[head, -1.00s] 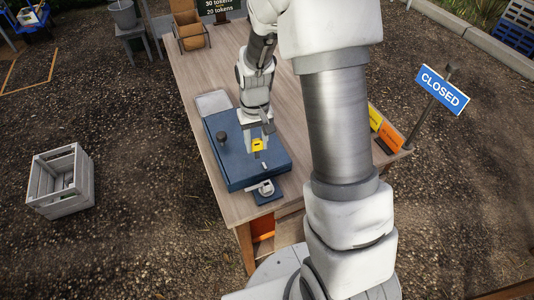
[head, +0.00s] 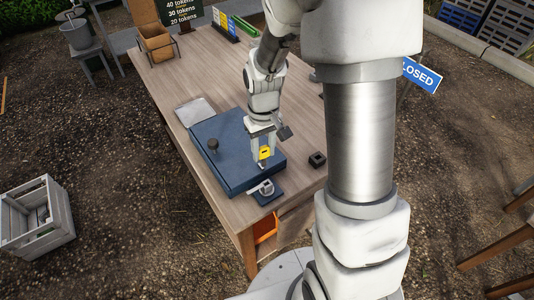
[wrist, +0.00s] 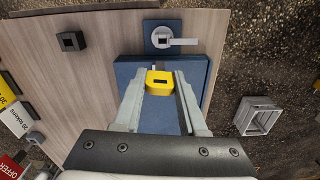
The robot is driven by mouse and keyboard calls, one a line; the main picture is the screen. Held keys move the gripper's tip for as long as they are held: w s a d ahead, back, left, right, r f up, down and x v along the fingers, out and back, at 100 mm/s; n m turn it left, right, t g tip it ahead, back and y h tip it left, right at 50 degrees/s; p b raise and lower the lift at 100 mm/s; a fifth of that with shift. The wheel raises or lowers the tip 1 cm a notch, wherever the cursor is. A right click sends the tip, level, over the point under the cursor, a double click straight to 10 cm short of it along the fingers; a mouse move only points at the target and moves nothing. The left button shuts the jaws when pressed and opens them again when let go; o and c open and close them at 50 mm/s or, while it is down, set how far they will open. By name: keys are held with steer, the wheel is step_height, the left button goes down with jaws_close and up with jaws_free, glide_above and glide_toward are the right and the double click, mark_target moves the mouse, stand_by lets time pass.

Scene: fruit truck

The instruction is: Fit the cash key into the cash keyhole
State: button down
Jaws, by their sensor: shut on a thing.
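My gripper (head: 263,156) is shut on the yellow cash key (head: 265,153), near the front right edge of the blue cash box (head: 228,165). In the wrist view the yellow key head (wrist: 160,84) sits between the fingers, with a short grey shaft pointing at the lock. The lock is a round grey fitting with a dark square hole and a pale lever (wrist: 185,41), on a blue plate (wrist: 150,28) beside the box. It also shows in the head view (head: 266,187). The key tip is apart from the hole in the wrist view.
A small dark block with a square hole (head: 317,160) stands on the wooden table (head: 190,82) to the right. A grey flat tray (head: 194,111) lies behind the box. A wooden crate (head: 62,235) is on the ground at left.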

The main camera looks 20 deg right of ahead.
steer(key=shift+s+r+n, duration=0.25)
steer(key=shift+s+n, duration=0.05)
steer(key=shift+s, duration=0.3)
steer(key=shift+s+r+n, duration=0.25)
steer(key=shift+s+n, duration=0.05)
steer(key=shift+s, duration=0.3)
steer(key=shift+f+b, duration=2.35)
steer(key=shift+f, duration=0.6)
steer(key=shift+f+b, duration=1.35)
steer(key=shift+f, duration=0.35)
steer(key=shift+c, duration=1.9)
jaws_free()
steer(key=shift+r, duration=0.1)
step_height(320, 180, up, 17)
steer(key=p, duration=0.3)
steer(key=shift+r, duration=0.2)
